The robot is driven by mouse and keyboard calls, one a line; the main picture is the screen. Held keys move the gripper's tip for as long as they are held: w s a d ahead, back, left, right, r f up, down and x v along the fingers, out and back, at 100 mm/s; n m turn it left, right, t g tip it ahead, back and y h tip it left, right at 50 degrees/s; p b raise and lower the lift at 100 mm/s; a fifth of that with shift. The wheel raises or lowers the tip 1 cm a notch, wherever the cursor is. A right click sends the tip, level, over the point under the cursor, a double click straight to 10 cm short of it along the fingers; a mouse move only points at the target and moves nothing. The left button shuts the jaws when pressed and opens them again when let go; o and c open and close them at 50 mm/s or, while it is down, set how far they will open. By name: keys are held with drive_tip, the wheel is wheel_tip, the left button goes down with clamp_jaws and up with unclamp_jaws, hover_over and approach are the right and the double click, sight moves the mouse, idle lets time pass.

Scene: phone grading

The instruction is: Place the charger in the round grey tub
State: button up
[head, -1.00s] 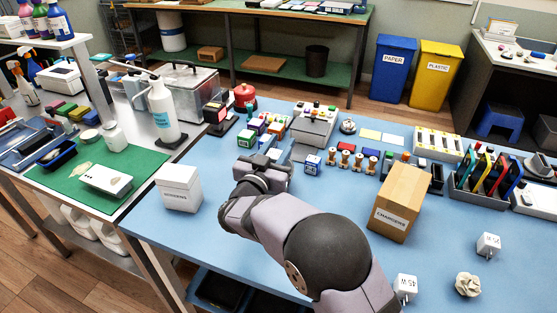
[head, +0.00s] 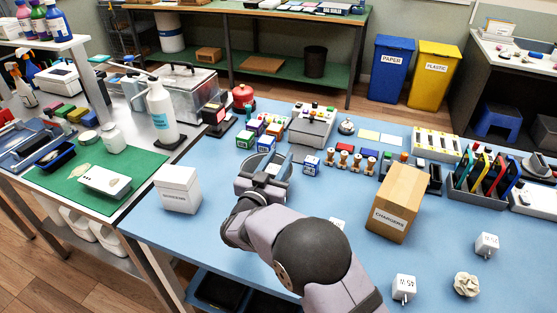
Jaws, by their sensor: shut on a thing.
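My gripper (head: 268,172) is over the blue table, at the near side of the round grey tub (head: 249,164), and covers much of it. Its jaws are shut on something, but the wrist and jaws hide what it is. I cannot tell how low the fingertips are against the tub's rim. White chargers lie on the table at the right, one near the edge (head: 404,288) and one farther back (head: 487,244). A small white thing (head: 337,223), maybe another charger, shows in part behind my arm.
A cardboard box labelled CHARGERS (head: 397,203) stands right of my arm. A white box (head: 178,189) stands left of the tub. Small boxes (head: 312,166) and stampers (head: 342,160) stand beyond and right of the tub. A crumpled pale thing (head: 466,285) lies front right.

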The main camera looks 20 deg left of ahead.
drive_tip(key=shift+f+b, duration=0.3)
drive_tip(key=shift+f, duration=0.25)
drive_tip(key=o, duration=1.1)
drive_tip(key=shift+r, duration=0.2)
drive_tip(key=s, duration=1.2)
drive_tip(key=shift+r, duration=0.4)
